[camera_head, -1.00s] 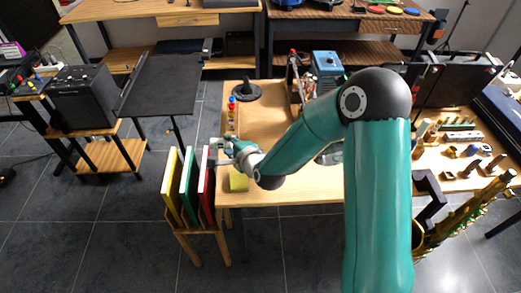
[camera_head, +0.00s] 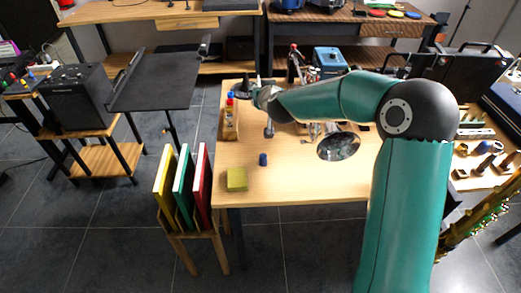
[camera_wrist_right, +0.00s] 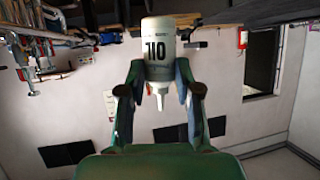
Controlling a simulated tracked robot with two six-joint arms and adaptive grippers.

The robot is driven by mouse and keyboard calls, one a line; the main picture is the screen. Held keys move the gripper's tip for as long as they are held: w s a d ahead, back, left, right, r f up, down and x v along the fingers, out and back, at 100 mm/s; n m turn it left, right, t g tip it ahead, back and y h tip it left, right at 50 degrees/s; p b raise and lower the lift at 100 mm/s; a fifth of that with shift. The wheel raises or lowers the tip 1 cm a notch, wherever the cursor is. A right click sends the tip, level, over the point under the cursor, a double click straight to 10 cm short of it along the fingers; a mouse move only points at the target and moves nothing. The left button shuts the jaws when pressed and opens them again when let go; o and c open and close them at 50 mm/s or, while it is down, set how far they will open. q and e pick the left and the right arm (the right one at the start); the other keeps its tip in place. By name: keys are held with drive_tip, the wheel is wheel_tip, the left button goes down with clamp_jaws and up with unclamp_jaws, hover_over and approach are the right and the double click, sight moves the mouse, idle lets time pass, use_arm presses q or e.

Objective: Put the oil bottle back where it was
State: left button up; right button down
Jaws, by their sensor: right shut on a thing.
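The oil bottle (camera_wrist_right: 160,62) is white with a dark "710" print and a narrow pale nozzle. In the right wrist view it sits between the two fingers of my right gripper (camera_wrist_right: 160,98), which is shut on it. The nozzle points to the bottom of that picture. In the head view my right gripper (camera_head: 245,91) is over the far left part of the wooden table (camera_head: 300,180), near a small wooden rack (camera_head: 230,133). I cannot make out the bottle clearly there. My left gripper is not in view.
A blue cap-like piece (camera_head: 263,159) and a yellow-green block (camera_head: 237,179) lie on the table's near left. A round glossy dish (camera_head: 338,146) is under my arm. Yellow, green and red binders (camera_head: 183,185) stand left of the table.

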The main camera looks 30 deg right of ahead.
drive_tip(key=shift+n+t, duration=0.3)
drive_tip(key=shift+n, duration=0.4)
drive_tip(key=shift+w+d+f+b, duration=0.15)
drive_tip(key=shift+f+b, duration=0.6)
drive_tip(key=shift+f, duration=2.3)
drive_tip(key=shift+s+d+f+b, duration=0.15)
drive_tip(key=shift+f+b, duration=0.55)
drive_tip(key=shift+f, duration=2.4)
drive_tip(key=shift+w+d+f+b, duration=0.2)
drive_tip(key=shift+f+b, duration=0.55)
drive_tip(key=shift+f, duration=2.3)
drive_tip(key=shift+s, duration=0.1)
drive_tip(key=shift+f, duration=0.15)
drive_tip(key=c, duration=0.8)
unclamp_jaws()
